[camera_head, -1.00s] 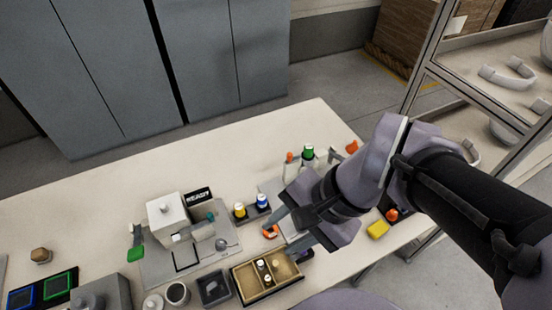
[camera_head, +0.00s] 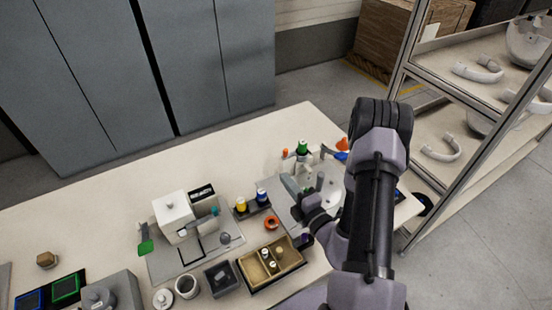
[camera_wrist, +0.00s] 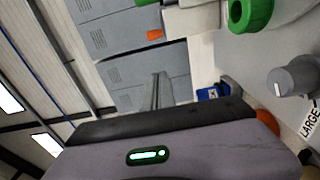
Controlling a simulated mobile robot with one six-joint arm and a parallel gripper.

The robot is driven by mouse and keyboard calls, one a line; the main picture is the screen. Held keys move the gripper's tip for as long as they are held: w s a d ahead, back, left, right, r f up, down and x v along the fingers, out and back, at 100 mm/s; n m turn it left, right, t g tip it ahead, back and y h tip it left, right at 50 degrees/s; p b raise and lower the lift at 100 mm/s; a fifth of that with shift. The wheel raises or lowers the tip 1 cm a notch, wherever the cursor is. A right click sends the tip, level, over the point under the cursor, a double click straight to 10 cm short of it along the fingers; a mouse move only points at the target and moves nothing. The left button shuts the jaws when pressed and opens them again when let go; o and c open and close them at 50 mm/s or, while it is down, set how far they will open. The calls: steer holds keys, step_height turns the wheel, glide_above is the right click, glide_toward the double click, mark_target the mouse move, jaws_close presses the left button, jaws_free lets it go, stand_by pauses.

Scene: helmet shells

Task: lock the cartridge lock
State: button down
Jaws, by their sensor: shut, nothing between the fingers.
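I cannot tell for certain which part is the cartridge lock. My gripper (camera_head: 290,184) is shut and empty, beside the station at the right of the table, near a bottle with a green cap (camera_head: 302,147). The fingertips also show in the wrist view (camera_wrist: 160,78). There, a green cap (camera_wrist: 250,12) is at the top right and a grey knob (camera_wrist: 296,78) is by a "LARGE" label (camera_wrist: 310,122). A white machine (camera_head: 172,212) with a "READY" sign (camera_head: 202,191), a teal part (camera_head: 214,211) and a green tab (camera_head: 146,247) stands left of the gripper.
A divided wooden tray (camera_head: 247,270) holds small bottles near the front edge. An orange ring (camera_head: 271,222) lies close by. A shelf rack (camera_head: 445,120) stands at the right.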

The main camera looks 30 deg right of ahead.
mark_target(287, 153)
steer(key=w+d, duration=0.1)
steer(key=w, duration=0.2)
steer(key=w+d+b, duration=0.1)
steer(key=w, duration=0.2)
steer(key=w+d+b, duration=0.1)
steer(key=w, duration=0.2)
steer(key=shift+r, duration=0.1)
stand_by(0.3)
steer(key=shift+d, duration=0.15)
steer(key=shift+d+p, duration=0.55)
steer(key=shift+d, duration=0.35)
steer(key=shift+s+d, duration=0.1)
steer(key=shift+r, duration=0.1)
